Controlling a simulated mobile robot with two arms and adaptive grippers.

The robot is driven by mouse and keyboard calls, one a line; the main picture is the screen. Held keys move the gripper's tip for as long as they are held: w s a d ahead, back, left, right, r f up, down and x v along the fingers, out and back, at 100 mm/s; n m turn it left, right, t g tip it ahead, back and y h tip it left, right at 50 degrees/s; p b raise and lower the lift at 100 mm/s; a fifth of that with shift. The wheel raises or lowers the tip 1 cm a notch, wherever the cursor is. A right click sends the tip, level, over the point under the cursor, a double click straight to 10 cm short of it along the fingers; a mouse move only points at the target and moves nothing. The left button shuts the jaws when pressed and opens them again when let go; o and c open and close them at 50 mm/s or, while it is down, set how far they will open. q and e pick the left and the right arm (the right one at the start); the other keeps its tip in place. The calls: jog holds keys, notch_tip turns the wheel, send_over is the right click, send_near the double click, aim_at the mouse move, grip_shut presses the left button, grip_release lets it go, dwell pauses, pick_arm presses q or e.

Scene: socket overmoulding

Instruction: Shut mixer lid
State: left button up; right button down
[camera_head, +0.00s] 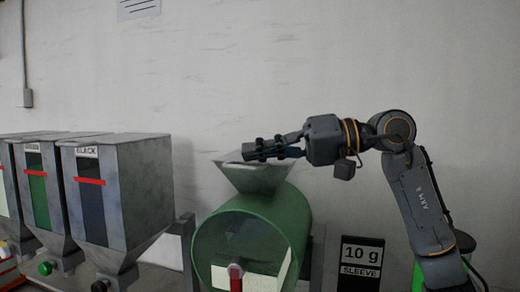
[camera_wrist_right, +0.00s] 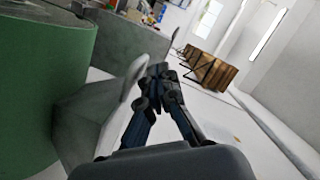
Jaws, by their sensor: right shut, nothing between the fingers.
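The mixer is a green drum (camera_head: 285,215) lying on its side, with a clear round front and a red handle (camera_head: 236,272) low on it. A grey hopper (camera_head: 255,180) flares up from its top. My right gripper (camera_head: 252,154) is shut and empty, lying level across the top of the hopper; whether it touches the rim I cannot tell. In the right wrist view the shut fingers (camera_wrist_right: 158,75) are beside the hopper's grey wall (camera_wrist_right: 95,115), with the green drum (camera_wrist_right: 40,90) at left. I cannot make out a separate lid on the hopper. My left gripper is out of view.
Grey dispensers, one marked BLACK (camera_head: 140,185), stand left of the mixer. A dark "10 g SLEEVE" sign (camera_head: 361,262) stands to its right. A pale wall is behind. The right wrist view shows brown boxes (camera_wrist_right: 210,70) farther off. The space above the mixer is otherwise clear.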

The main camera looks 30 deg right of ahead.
jog(key=shift+a+f, duration=0.1)
jog(key=shift+f, duration=0.5)
jog(key=shift+f, duration=0.15)
